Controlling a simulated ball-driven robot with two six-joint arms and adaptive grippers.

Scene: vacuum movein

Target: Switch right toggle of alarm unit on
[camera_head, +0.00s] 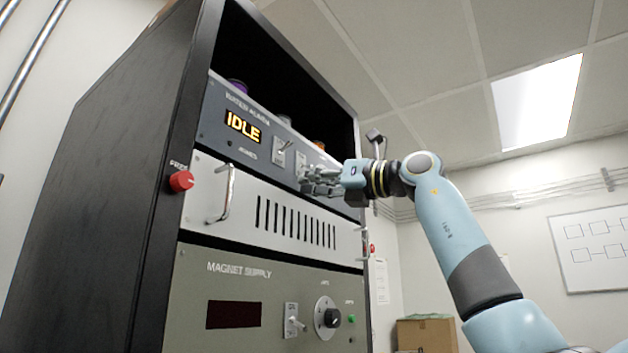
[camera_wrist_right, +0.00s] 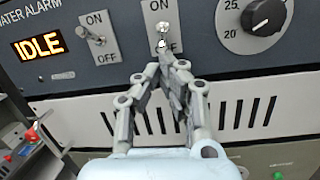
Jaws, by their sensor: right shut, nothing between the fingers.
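The alarm unit (camera_head: 222,117) is a dark grey panel in the rack with a lit display (camera_wrist_right: 38,46) reading IDLE. Its right toggle (camera_wrist_right: 162,30) is a small metal lever on a light plate marked ON above and OFF below. My right gripper (camera_wrist_right: 168,65) is shut and empty. In the wrist view its fingertips are just below the right toggle's lever, over the lower part of the plate; I cannot tell whether they touch it. In the head view the right gripper (camera_head: 312,180) is at the panel, partly covering the toggle area. My left gripper is not in view.
The left toggle (camera_wrist_right: 95,40) is beside the right one, and a black dial (camera_wrist_right: 264,16) is to the right. A white vented panel (camera_head: 285,222) with handles and the magnet supply (camera_head: 225,292) are below. A red knob (camera_head: 181,181) sticks out at the left.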

